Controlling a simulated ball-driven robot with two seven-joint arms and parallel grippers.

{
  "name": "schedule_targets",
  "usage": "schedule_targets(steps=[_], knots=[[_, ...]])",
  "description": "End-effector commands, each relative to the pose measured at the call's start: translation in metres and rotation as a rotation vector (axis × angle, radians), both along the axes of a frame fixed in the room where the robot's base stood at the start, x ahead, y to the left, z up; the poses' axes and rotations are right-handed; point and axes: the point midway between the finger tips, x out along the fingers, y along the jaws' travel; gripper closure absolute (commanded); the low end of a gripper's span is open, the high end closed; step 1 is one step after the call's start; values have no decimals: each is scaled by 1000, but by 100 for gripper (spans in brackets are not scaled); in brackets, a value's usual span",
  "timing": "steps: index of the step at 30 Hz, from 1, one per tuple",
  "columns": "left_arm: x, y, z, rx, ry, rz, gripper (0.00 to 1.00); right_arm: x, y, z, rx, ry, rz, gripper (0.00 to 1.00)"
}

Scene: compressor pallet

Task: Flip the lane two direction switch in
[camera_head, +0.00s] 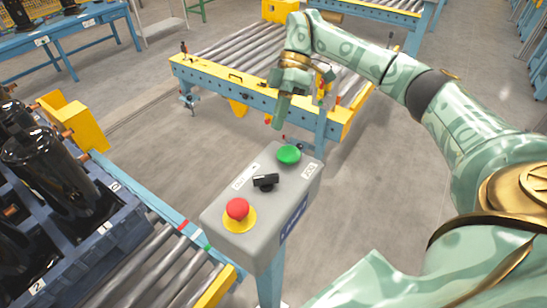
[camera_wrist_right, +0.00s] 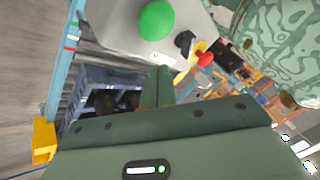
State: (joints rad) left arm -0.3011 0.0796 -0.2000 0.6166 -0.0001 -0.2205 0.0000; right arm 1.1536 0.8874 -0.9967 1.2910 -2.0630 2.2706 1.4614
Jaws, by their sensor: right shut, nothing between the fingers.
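The grey control box (camera_head: 222,217) stands on a blue post in the middle of the head view. Its black direction switch (camera_head: 265,181) sits between a green button (camera_head: 288,155) and a red mushroom button (camera_head: 238,209) on a yellow ring. In the right wrist view the switch (camera_wrist_right: 185,42) shows beside the green button (camera_wrist_right: 156,20). My right gripper (camera_head: 281,122) is shut and empty, above and beyond the green-button end of the box, apart from the switch. Its shut fingers (camera_wrist_right: 160,84) point toward the box in the wrist view. My left gripper is not in view.
A roller conveyor (camera_head: 215,82) with a blue and yellow frame lies behind the box. A blue pallet (camera_head: 98,222) carrying black compressors (camera_head: 50,170) stands on another conveyor at the left. Open floor (camera_head: 195,145) lies between them.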

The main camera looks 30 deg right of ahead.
Motion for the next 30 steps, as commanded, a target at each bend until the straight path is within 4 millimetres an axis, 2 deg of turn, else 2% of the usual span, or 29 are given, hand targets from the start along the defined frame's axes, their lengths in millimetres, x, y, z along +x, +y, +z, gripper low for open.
schedule_targets(steps=[3, 10, 15, 18, 30], knots=[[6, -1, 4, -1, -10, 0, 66, -9, 14, -21, 1, 4, 3, 100], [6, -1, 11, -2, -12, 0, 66, -23, 40, -58, 3, 4, 2, 100], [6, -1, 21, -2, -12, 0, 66, -46, 48, -55, 0, 1, 3, 100], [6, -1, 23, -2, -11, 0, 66, -54, 51, -56, -1, 0, 0, 100], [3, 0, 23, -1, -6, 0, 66, -58, 53, -56, 0, -1, 0, 100]])
